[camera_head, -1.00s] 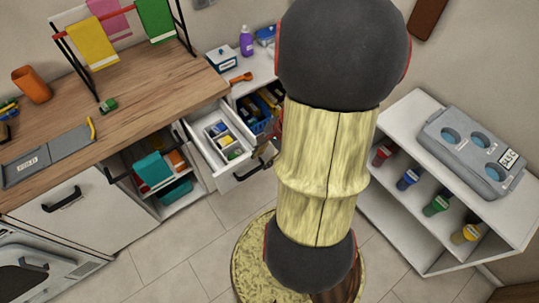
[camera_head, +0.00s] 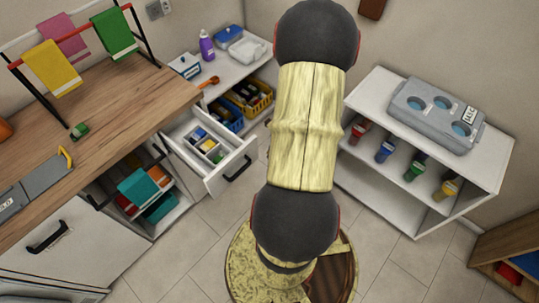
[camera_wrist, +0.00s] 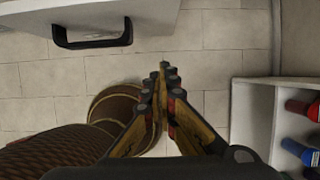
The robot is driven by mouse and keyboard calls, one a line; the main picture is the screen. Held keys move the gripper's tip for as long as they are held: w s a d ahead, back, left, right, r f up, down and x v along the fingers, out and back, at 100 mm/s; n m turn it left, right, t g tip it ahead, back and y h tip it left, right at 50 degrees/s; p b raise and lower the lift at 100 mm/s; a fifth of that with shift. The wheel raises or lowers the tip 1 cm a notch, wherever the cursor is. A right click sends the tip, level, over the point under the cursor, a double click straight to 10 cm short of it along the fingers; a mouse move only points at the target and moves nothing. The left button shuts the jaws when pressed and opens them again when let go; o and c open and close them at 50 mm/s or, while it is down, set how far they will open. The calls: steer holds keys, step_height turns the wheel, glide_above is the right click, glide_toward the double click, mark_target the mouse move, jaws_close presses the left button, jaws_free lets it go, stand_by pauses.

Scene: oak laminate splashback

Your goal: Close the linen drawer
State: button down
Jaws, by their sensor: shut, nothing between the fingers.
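A white drawer (camera_head: 231,176) with a black bar handle (camera_head: 239,168) stands pulled out under the corner end of the wooden counter. It holds a divided tray (camera_head: 205,145) with small blue, yellow and green items. I see no readable label naming it as the linen drawer. In the wrist view, a white front (camera_wrist: 40,22) with a black handle (camera_wrist: 92,34) shows at the upper left. My gripper (camera_wrist: 164,70) is shut and empty, right of and below that handle in the picture, over the floor and apart from the front. In the head view my arm hides the gripper.
An open compartment (camera_head: 150,192) with teal and orange items is left of the drawer. A white shelf unit (camera_head: 385,200) with colored bottles stands right, also at the wrist view's right edge (camera_wrist: 250,110). A low wooden shelf (camera_head: 505,250) is lower right. Tiled floor (camera_head: 195,240) lies between.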

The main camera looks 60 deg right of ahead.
steer(key=w+d+f+b, duration=0.1)
steer(key=w+f+b, duration=0.1)
steer(key=w+f, duration=0.4)
steer(key=shift+w+d+f+b, duration=0.3)
steer(key=shift+d+f, duration=0.05)
steer(key=shift+f, duration=0.1)
